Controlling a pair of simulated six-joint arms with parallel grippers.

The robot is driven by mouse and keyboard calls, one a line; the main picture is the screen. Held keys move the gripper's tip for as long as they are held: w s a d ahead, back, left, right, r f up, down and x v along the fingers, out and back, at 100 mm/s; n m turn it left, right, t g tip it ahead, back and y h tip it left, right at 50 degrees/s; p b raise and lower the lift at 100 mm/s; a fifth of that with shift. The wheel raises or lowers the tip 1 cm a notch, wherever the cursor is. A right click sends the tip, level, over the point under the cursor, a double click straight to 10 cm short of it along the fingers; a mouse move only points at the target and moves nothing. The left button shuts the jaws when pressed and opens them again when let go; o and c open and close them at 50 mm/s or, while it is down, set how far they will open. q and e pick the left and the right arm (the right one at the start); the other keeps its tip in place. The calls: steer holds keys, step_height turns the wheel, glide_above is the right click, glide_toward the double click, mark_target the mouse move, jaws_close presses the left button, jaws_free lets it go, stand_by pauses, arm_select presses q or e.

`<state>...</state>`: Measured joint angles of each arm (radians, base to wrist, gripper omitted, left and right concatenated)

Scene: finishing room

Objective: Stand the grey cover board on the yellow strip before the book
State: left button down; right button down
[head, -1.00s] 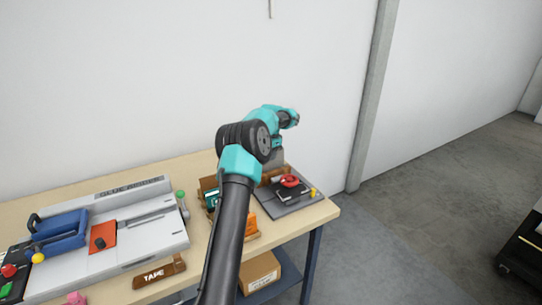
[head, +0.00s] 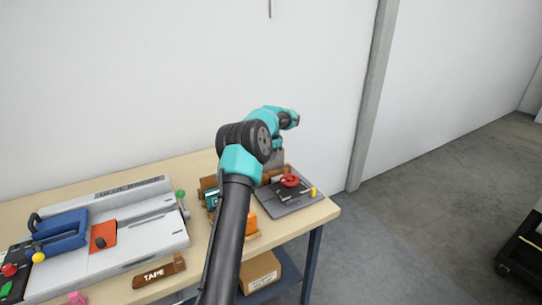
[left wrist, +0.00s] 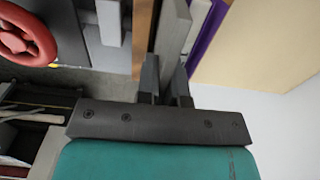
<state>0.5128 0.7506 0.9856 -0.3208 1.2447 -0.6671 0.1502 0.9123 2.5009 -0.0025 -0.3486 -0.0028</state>
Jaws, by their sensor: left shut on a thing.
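My left gripper (left wrist: 165,80) is shut on the grey cover board (left wrist: 172,28), which stands edge-on between its two dark fingers in the left wrist view. A purple thing (left wrist: 208,38), perhaps the book's cover, lies just right of the board; I cannot tell if they touch. In the head view my left arm reaches over the table's far right end, and a grey piece (head: 277,158) shows under the wrist, where the fingers are hidden. I cannot make out the yellow strip. My right gripper is in neither view.
A dark press plate (head: 300,206) with a red handwheel (head: 290,180) stands at the table's right end, close to the gripper. A brown wooden bar (left wrist: 143,35) runs left of the board.

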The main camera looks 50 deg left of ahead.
arm_select(q)
steer(key=shift+f, duration=0.35)
steer(key=c, duration=1.5)
jaws_free()
steer(key=shift+r, duration=0.1)
steer(key=shift+r, duration=5.45)
